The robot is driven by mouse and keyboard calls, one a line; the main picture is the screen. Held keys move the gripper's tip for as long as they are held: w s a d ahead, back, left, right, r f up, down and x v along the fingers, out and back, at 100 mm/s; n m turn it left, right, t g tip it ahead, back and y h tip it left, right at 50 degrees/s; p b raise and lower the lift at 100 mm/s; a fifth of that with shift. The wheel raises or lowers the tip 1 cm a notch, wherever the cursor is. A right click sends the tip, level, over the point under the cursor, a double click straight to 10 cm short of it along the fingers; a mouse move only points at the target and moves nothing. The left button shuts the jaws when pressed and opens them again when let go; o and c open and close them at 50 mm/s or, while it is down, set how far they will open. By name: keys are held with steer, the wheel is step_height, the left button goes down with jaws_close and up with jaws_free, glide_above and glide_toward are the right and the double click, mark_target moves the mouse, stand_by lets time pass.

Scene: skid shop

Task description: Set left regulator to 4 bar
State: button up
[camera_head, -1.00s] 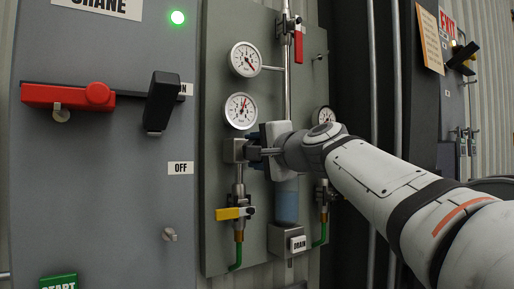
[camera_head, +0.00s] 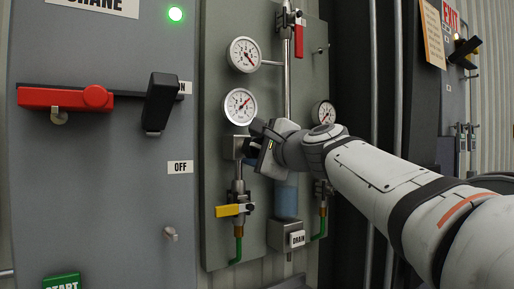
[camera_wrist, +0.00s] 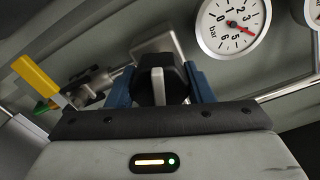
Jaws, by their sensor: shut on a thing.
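My gripper (camera_head: 256,140) is shut on the black knob (camera_wrist: 159,84) of the left regulator (camera_head: 236,148). In the wrist view its blue fingers sit on both sides of the knob, which carries a pale stripe. The left regulator's gauge (camera_head: 240,105) stands just above the regulator, and its red needle points to the upper right. A bar gauge, apparently the same one, shows in the wrist view (camera_wrist: 232,27) with its needle toward the lower right. I cannot read the exact value. My gripper hides part of the regulator.
Another gauge (camera_head: 243,54) and a red-handled valve (camera_head: 298,40) are above. A yellow valve handle (camera_head: 229,210) is below. The right gauge (camera_head: 323,112) is partly behind my arm. A cabinet with a red handle (camera_head: 66,98) stands at the left.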

steer(key=o, duration=1)
steer(key=shift+d, duration=0.1)
steer(key=b+v, duration=0.1)
steer(key=v, duration=0.6)
steer(key=shift+s+d+b, duration=0.15)
steer(key=shift+s+b, duration=0.1)
steer(key=shift+b, duration=0.15)
